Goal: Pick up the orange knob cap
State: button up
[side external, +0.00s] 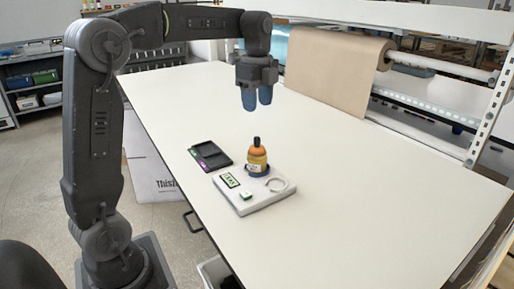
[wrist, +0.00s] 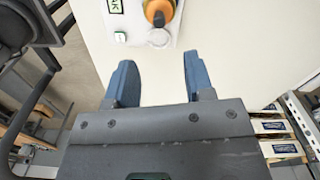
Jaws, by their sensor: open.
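An orange rounded cap with a dark knob on top (side external: 257,152) sits on a yellowish labelled bottle-like body. This stands upright in a dark blue ring on a white device (side external: 262,200). In the wrist view the orange cap (wrist: 160,7) is at the top edge, partly cut off, with its dark knob showing. My gripper (side external: 257,103) is open and empty, with blue fingers pointing down, well above the table and behind the cap in the side view. In the wrist view my gripper (wrist: 158,68) has bare table between its fingers, and the cap lies beyond the fingertips.
A dark tray (side external: 210,155) lies beside the white device on the white table (side external: 370,190). The device has a small green-marked display, a button and a pale ring (side external: 278,184). A brown paper roll (side external: 335,72) stands along the back edge. The table's right side is clear.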

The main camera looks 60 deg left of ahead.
aim_at(257, 137)
notch_tip(257, 137, down, 11)
jog(key=shift+f, duration=0.15)
dwell(0.4)
jog(key=shift+c, duration=0.4)
jog(key=c, duration=0.6)
jog(key=shift+r, duration=0.2)
